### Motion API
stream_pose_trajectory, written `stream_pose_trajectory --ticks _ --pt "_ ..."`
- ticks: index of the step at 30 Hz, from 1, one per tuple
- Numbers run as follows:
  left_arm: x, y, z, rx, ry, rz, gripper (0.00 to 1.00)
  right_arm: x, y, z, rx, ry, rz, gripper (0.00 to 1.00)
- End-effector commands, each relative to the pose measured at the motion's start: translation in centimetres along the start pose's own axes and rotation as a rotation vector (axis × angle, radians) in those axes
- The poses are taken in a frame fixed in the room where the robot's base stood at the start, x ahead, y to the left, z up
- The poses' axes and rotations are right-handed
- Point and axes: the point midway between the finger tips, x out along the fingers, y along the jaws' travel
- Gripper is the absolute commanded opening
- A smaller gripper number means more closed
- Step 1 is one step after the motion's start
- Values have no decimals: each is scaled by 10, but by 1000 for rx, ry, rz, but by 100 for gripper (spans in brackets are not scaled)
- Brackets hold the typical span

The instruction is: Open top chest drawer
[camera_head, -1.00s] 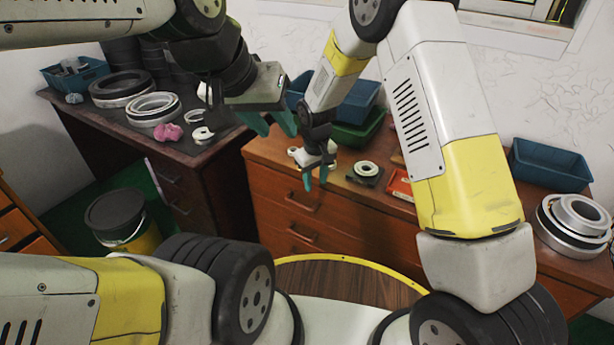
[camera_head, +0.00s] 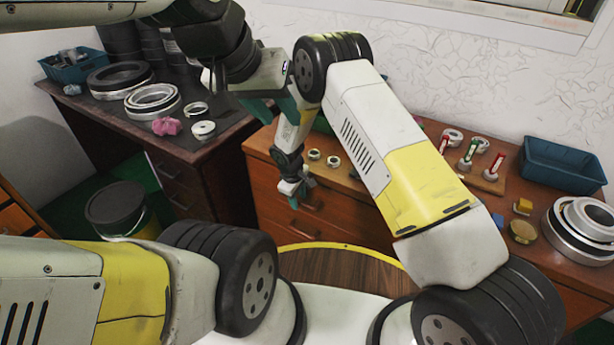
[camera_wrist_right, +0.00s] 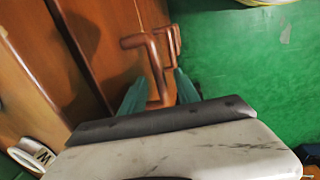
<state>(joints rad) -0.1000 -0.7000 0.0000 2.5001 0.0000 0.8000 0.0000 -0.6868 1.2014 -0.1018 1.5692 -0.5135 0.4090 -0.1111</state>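The wooden chest (camera_head: 262,185) stands at the centre of the head view, its top drawer looking closed and partly hidden by my right arm. My right gripper (camera_head: 297,191) is in front of the top drawer, at its handle (camera_head: 314,205). In the right wrist view, the brown handle (camera_wrist_right: 154,68) lies between the two teal fingers of this gripper (camera_wrist_right: 160,88). The fingers are apart, and I cannot see contact with the handle. My left gripper (camera_head: 275,106) is high above the gap between desk and chest, teal fingers spread and empty, partly beside my right arm.
Small rings (camera_head: 315,155), a board with red and green-handled pieces (camera_head: 484,182), a blue bin (camera_head: 562,164) and stacked rings (camera_head: 580,230) are on the chest. A dark desk (camera_head: 205,140) with bearing rings stands left. A black-lidded bucket (camera_head: 118,207) is on the floor.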

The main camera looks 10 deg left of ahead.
Motion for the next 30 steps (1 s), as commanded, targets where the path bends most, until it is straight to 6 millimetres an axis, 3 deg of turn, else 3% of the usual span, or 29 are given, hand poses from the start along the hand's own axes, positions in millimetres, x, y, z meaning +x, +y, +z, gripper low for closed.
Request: stream_pose_trajectory --ticks 8,15,30 --pt "0 0 0 0 0 0 36 2 0 0 1 1 1 38" --pt "0 0 0 0 0 0 36 2 0 0 1 0 0 0" --pt "0 0 0 0 0 0 36 2 0 0 1 0 1 0"
